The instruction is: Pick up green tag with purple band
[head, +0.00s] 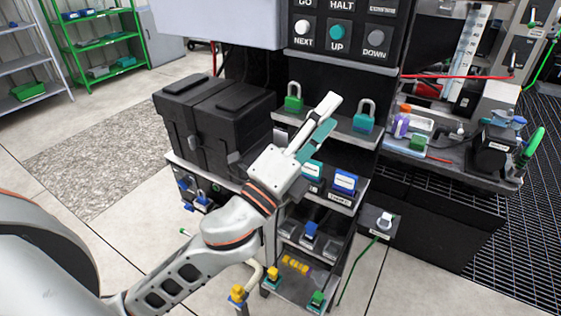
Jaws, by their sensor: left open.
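I cannot make out a green tag with a purple band for certain. A small green piece (417,143) lies on the right bench, beside an orange-topped purple item (401,123); no band on it can be made out. A green block (317,299) sits at the front of the cart's bottom shelf, too small to read. My left gripper (331,110) is open in front of the cart's upper shelf, between a green padlock (293,103) and a teal padlock (364,122). A teal strip shows along its lower finger. My right gripper is out of view.
A black case (222,122) stands left of my gripper. A button panel (336,35) rises behind. Below are blue-and-white boxes (345,182) and a yellow item (295,265). The right bench (448,172) is crowded. Floor at lower right is clear.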

